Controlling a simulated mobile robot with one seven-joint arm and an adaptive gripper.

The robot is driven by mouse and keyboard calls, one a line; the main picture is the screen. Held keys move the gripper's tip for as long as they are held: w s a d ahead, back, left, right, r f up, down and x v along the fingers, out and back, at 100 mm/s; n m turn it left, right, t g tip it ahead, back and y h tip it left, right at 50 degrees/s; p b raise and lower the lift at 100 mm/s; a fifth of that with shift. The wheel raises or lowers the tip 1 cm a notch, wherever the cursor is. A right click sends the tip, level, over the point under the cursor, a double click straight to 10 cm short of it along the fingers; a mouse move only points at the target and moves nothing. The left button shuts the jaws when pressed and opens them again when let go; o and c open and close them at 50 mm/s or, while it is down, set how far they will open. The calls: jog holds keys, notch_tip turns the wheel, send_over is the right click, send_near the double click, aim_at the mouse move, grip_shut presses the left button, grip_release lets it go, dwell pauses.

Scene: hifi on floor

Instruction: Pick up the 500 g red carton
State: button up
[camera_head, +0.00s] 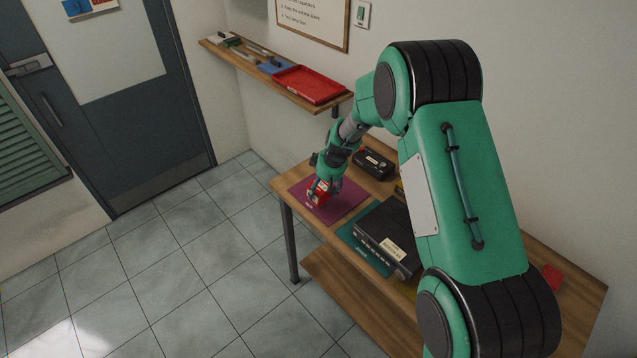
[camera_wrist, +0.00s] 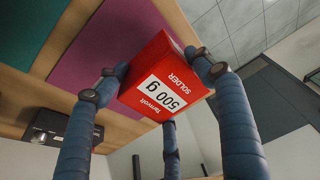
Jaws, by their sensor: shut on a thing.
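The red carton (camera_wrist: 148,67) has a white label reading "500 g" and "SOLDER", upside down in the wrist view. My gripper (camera_wrist: 155,72) is shut on it, with blue-grey fingers on opposite sides of the carton. In the head view the carton (camera_head: 317,192) is at my gripper (camera_head: 322,186), over the purple mat (camera_head: 342,206) near the left end of the wooden bench. Whether the carton touches the mat or hangs above it I cannot tell. My fingers hide part of it.
A dark hi-fi unit (camera_head: 384,236) with a paper tag sits on a green mat (camera_head: 352,238) beside the purple one. A small black device (camera_head: 374,163) stands behind. A wall shelf with a red tray (camera_head: 308,85) is above. My arm covers the bench's right side.

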aim_at(320, 196)
jog(key=shift+s+d+r+b, duration=0.15)
jog(key=shift+s+d, duration=0.1)
jog(key=shift+s, duration=0.65)
jog(key=shift+s+d+r+b, duration=0.1)
jog(key=shift+s+d, duration=0.2)
jog(key=shift+s, duration=0.6)
jog(key=shift+s+d+r+b, duration=0.15)
jog(key=shift+s+d, duration=0.1)
jog(key=shift+s, duration=0.65)
